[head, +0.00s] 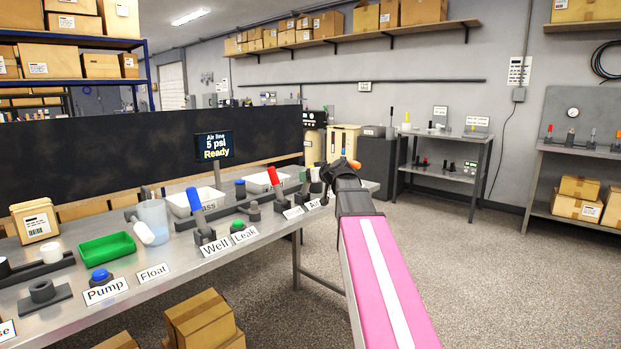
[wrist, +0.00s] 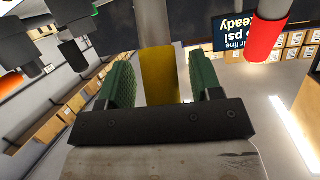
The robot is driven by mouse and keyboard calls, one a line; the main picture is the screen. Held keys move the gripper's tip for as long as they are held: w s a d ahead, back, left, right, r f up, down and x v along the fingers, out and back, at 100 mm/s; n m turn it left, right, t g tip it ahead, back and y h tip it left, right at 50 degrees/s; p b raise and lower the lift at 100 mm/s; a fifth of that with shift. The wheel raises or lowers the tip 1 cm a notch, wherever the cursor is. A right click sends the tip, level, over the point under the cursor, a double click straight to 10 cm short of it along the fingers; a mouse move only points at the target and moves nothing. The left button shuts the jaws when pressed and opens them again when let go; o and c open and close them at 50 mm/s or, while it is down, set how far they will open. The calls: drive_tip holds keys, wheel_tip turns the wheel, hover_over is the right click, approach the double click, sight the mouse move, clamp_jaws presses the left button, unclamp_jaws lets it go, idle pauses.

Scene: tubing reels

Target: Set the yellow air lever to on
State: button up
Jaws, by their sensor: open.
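The yellow air lever (wrist: 160,72) stands between the two green finger pads of my gripper (wrist: 160,88) in the wrist view. The gripper is open, with a small gap on each side of the yellow handle. In the head view my gripper (head: 329,172) is at the right end of the bench, above the "Air" label (head: 313,204). The yellow handle cannot be made out there, and the lever's base is hard to see. The lever's tilt and setting cannot be told.
A red-handled lever (head: 274,184) stands left of my gripper; a red handle (wrist: 265,38) shows in the wrist view. A blue-handled lever (head: 200,217) stands on the metal bench (head: 185,275). A display (head: 213,146) reads "Air line 5 psi Ready". Open floor lies to the right.

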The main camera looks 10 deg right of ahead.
drive_tip(key=v, duration=1)
drive_tip(key=shift+s+d, duration=0.25)
drive_tip(key=shift+s, duration=0.05)
drive_tip(key=shift+s+r, duration=0.1)
drive_tip(key=shift+r, duration=0.05)
